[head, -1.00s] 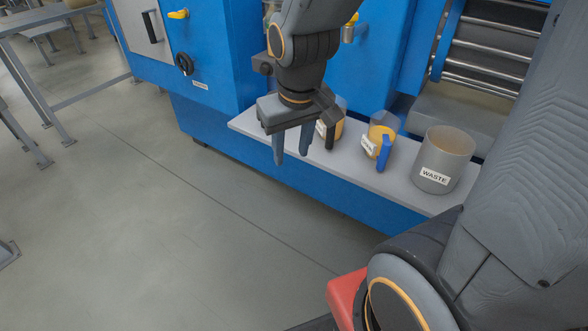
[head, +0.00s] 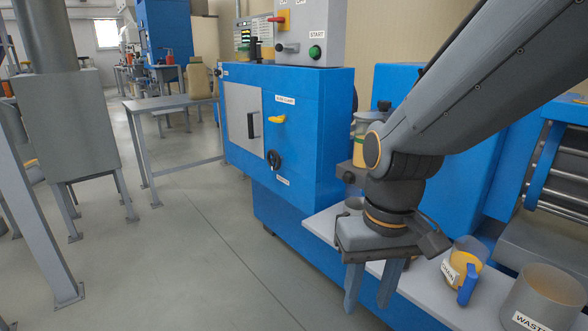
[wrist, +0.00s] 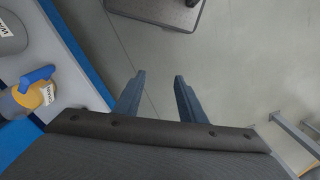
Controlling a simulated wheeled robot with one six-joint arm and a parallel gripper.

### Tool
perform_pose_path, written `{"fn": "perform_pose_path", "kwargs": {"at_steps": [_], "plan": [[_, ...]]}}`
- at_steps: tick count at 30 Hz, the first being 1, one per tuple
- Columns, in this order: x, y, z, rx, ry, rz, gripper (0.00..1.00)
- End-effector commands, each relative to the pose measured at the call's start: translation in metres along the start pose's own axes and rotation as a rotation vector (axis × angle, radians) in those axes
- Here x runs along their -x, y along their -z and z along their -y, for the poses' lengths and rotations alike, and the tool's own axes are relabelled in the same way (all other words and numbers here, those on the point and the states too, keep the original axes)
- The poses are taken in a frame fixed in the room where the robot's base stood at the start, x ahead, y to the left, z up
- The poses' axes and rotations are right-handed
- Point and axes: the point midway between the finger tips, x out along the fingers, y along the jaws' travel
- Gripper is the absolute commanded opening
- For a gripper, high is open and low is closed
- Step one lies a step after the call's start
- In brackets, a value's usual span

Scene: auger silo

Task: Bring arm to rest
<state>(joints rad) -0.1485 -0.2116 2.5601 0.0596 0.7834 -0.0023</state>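My gripper (head: 368,287) hangs pointing down in the head view, in front of the grey shelf of the blue machine. Its two blue-grey fingers are apart with nothing between them. The wrist view also shows the open fingers (wrist: 159,85) above bare grey floor. My arm reaches in from the upper right of the head view and bends down at the wrist. Part of the shelf is hidden behind my gripper.
A labelled cup with a blue handle (head: 468,285) and a grey WASTE bin (head: 545,300) stand on the shelf (head: 322,226). The blue machine (head: 335,120) has a control box with a green START button (head: 315,52). A grey table (head: 165,104) stands behind left. The floor (head: 190,255) is clear.

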Motion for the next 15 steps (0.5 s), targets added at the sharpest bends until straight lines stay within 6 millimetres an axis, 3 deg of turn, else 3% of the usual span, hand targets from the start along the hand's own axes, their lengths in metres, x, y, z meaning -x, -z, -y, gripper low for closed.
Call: {"fn": "perform_pose_path", "kwargs": {"at_steps": [7,15], "plan": [[0.000,0.000,0.000,0.000,0.000,0.000,0.37],[0.018,-0.002,-0.009,-0.027,-0.009,0.002,0.37]]}}
